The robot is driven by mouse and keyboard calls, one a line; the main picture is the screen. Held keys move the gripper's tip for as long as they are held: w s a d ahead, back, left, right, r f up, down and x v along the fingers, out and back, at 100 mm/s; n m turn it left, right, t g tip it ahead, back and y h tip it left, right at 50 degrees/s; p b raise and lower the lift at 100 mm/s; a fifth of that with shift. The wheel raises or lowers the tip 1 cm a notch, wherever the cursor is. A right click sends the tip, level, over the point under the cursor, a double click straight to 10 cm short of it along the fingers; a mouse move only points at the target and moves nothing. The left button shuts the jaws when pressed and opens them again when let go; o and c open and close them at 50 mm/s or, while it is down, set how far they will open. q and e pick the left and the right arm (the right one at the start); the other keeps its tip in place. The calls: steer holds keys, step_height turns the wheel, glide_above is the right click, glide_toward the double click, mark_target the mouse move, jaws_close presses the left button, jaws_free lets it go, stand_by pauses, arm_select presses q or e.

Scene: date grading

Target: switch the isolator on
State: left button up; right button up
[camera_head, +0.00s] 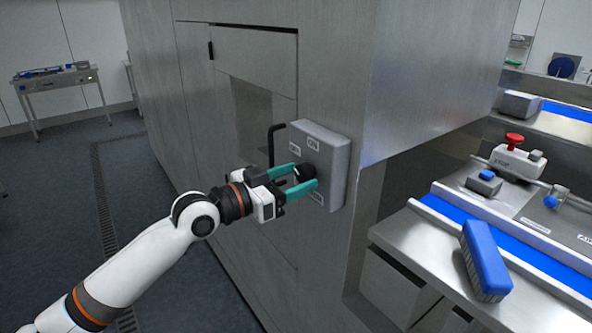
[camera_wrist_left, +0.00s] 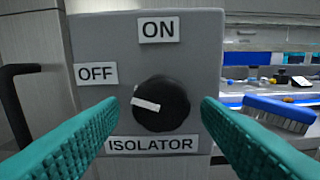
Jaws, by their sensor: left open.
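The isolator (camera_head: 335,160) is a grey box on the side of the steel cabinet. In the left wrist view its face carries an ON label (camera_wrist_left: 159,29) at the top, an OFF label (camera_wrist_left: 96,73) at the left and an ISOLATOR label (camera_wrist_left: 150,144) below. The black round knob (camera_wrist_left: 168,112) has a white mark (camera_wrist_left: 145,104) pointing left, towards OFF. My left gripper (camera_head: 306,176) is open in front of the box, its teal fingers on either side of the knob. A gap shows beside the knob on each side in the wrist view. My right gripper is out of view.
A black door handle (camera_head: 272,143) stands out just left of the box. A steel conveyor table with a blue belt (camera_head: 520,252) is at the right, with a blue brush (camera_head: 484,262) and a red-topped stop button (camera_head: 514,140). Open floor lies left.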

arm_select(q)
steer(key=shift+w+d, duration=0.2)
steer(key=shift+d, duration=0.1)
steer(key=shift+c, duration=0.6)
